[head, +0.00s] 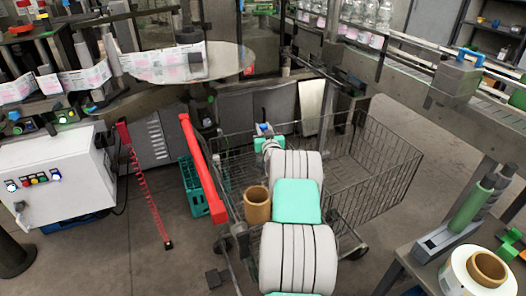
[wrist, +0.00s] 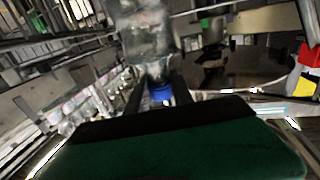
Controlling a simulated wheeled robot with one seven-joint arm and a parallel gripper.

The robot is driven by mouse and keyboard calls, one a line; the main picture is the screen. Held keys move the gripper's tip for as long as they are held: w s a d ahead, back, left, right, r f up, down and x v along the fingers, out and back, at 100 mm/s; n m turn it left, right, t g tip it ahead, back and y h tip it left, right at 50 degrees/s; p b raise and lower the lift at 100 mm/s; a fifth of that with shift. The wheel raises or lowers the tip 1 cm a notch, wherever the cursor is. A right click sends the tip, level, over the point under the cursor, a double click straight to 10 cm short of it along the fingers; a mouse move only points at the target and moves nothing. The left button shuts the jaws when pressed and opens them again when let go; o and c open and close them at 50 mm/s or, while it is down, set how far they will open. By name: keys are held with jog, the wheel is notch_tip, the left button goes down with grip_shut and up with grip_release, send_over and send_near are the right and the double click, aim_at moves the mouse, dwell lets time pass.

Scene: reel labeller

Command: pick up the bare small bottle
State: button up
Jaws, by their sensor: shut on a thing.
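In the wrist view, a clear greyish bottle (wrist: 145,35) stands out beyond the fingers, with no label visible on it. My gripper (wrist: 160,98) is shut on it near its blue cap (wrist: 161,92). The dark green body of my gripper fills the bottom of this view. In the head view, my white and teal arm reaches away over the wire cart. Its far end hides most of my gripper there, and I cannot make out the held bottle.
The wire cart (head: 385,180) stands below my arm, with a brown cardboard core (head: 257,204) beside the arm. A red bar (head: 203,168) and green crate (head: 193,190) are left of it. Labelled bottles (head: 365,38) line the conveyor at upper right. A label reel (head: 455,272) lies lower right.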

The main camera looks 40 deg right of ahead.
grip_shut()
dwell(0.8)
jog(key=shift+r, duration=0.15)
